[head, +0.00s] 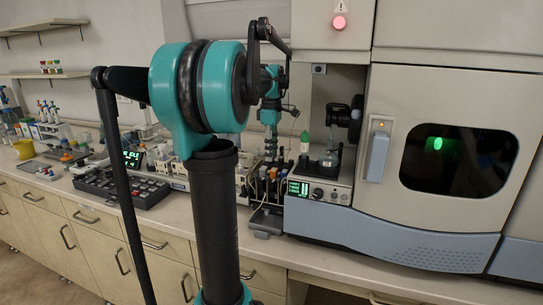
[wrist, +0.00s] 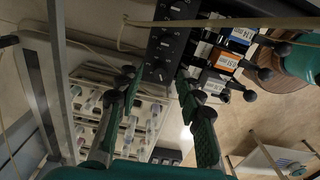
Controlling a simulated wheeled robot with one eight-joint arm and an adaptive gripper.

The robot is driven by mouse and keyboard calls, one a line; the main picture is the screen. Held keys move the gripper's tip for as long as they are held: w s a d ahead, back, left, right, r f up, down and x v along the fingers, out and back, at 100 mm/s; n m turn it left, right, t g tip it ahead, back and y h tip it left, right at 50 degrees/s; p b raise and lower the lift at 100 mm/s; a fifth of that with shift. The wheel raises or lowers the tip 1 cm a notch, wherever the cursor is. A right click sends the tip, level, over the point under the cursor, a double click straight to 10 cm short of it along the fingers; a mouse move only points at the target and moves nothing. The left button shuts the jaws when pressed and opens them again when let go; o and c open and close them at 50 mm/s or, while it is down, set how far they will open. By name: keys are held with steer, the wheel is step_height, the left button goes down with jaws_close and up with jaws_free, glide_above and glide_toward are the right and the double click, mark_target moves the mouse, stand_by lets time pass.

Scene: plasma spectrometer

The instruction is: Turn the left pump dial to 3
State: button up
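In the head view, a front panel with a green lit display (head: 298,188) sits low on the spectrometer. Small dark dials (head: 318,194) are to the right of the display, and their settings are too small to read. My gripper (head: 271,152) is above the bench, to the left of this panel and partly hard to make out against the clutter. In the wrist view, my gripper (wrist: 158,80) has its two fingers well apart with nothing held. A black panel with several round knobs (wrist: 165,45) shows beyond and between the fingertips. I cannot tell which knob is the left pump dial.
Blue and orange labelled parts (wrist: 229,58) with black levers are close to the right finger. A pale rack of vials (wrist: 90,100) lies at the left. In the head view, a black keyed box (head: 122,187) and a green-capped bottle (head: 304,143) stand on the bench.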

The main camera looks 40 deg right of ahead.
steer(key=shift+f, duration=0.8)
steer(key=shift+c, duration=0.4)
jaws_close()
